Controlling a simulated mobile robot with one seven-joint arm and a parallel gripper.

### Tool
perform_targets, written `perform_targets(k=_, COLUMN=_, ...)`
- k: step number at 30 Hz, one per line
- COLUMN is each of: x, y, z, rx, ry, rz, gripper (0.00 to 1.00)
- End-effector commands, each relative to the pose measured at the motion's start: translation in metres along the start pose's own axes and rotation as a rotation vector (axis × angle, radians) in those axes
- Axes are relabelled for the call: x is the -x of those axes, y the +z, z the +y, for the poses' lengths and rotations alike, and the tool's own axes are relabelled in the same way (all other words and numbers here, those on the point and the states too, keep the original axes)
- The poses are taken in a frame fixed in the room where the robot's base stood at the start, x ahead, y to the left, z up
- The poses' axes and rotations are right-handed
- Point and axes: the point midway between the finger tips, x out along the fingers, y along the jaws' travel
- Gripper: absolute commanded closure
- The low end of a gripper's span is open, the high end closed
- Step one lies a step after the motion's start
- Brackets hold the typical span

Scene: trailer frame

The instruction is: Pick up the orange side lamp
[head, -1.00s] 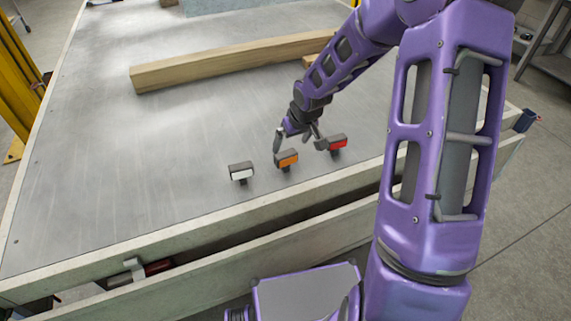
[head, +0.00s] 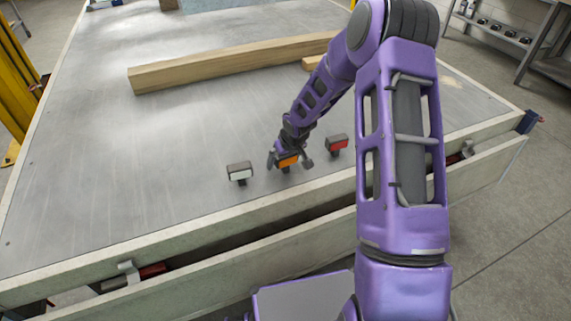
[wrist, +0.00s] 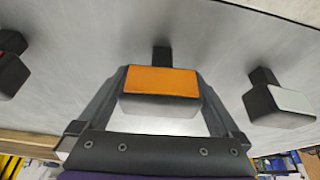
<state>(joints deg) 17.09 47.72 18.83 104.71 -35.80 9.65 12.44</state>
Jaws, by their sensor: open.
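The orange side lamp (head: 288,160) stands on the grey metal deck between two other lamps. It has a dark housing and an orange lens, and it also shows in the wrist view (wrist: 160,81). My gripper (head: 290,163) is at the orange lamp, with one finger on each side of it. In the wrist view my gripper (wrist: 160,90) is open, its fingers to the left and right of the lamp's housing. Whether either finger touches the housing I cannot tell.
A white lamp (head: 240,173) stands left of the orange one, and a red lamp (head: 337,144) right of it. A long wooden beam (head: 225,65) lies behind them. The deck's raised front edge (head: 190,233) is nearer. The deck's left side is clear.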

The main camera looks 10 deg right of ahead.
Motion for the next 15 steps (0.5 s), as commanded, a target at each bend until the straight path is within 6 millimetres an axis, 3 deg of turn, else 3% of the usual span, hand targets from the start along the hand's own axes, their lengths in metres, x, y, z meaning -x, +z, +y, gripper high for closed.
perform_targets(k=5, x=0.0004, y=-0.0001, z=0.0, rx=0.0, ry=0.0, rz=0.0, gripper=0.02)
perform_targets(k=15, x=0.0005, y=0.0, z=0.0, rx=0.0, ry=0.0, rz=0.0, gripper=0.63)
